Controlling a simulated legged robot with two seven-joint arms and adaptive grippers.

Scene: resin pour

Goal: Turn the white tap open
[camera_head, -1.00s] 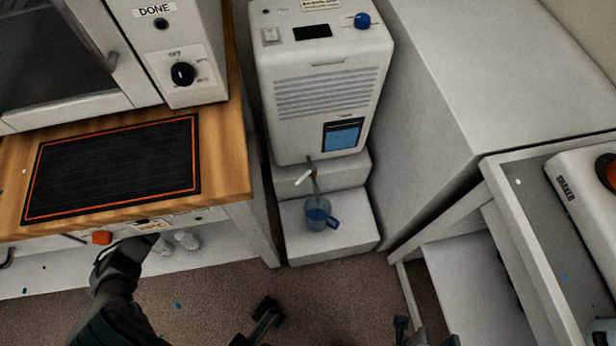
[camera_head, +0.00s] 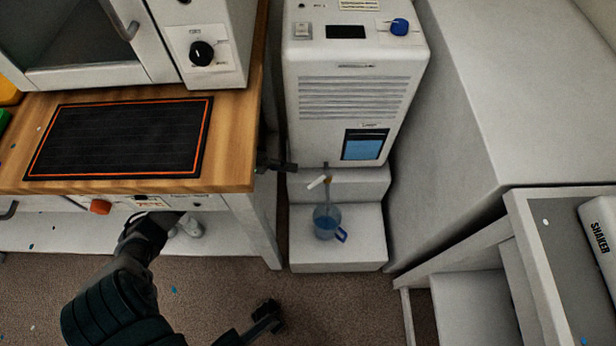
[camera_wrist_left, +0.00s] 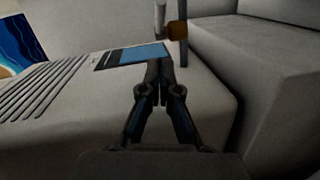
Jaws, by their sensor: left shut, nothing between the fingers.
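The white tap (camera_head: 317,183) is a small white lever on a brass-coloured body at the front foot of the white machine (camera_head: 352,95). In the head view it slants up to the right. In the left wrist view the white tap (camera_wrist_left: 160,14) and its brass body (camera_wrist_left: 177,30) are at the top, beyond my fingertips. My left gripper (camera_head: 293,168) comes out from behind the wooden counter, just left of the tap and apart from it. In the left wrist view my left gripper (camera_wrist_left: 158,66) is shut with nothing between the fingers.
A clear jug (camera_head: 324,222) with a blue handle stands below the tap on a white step (camera_head: 360,250). The wooden counter (camera_head: 232,140) overhangs my left forearm. A large white block (camera_head: 465,110) bounds the right side.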

